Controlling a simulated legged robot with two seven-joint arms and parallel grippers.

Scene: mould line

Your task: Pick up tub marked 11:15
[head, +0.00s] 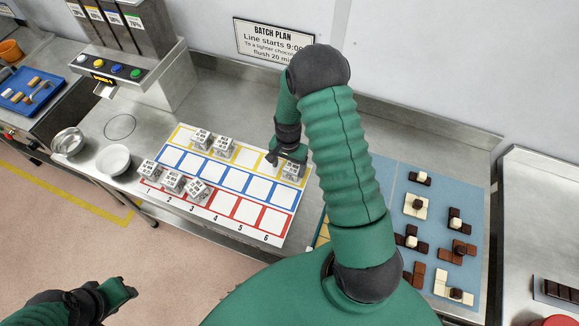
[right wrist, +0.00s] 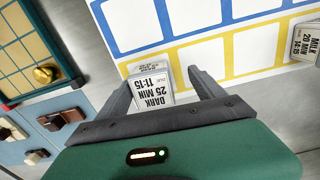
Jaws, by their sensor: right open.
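The tub marked 11:15 (right wrist: 150,92) is a small pale box with a label reading DARK 25 MIN, DUE 11:15. In the head view this tub (head: 291,173) stands at the right end of the board's yellow row, partly hidden by my right gripper (head: 284,157). In the right wrist view my right gripper (right wrist: 160,84) is open, with one finger on each side of the tub; I cannot tell whether they touch it. My left gripper (head: 124,287) is at the lower left, away from the tubs; its jaws are not clear.
The white board (head: 229,203) has yellow, blue and red rows. Two tubs (head: 223,147) stand on the left of the yellow row, and several others (head: 173,183) near the red row. A blue mat (head: 400,190) with chocolate pieces lies at right. Two bowls (head: 114,159) stand at left.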

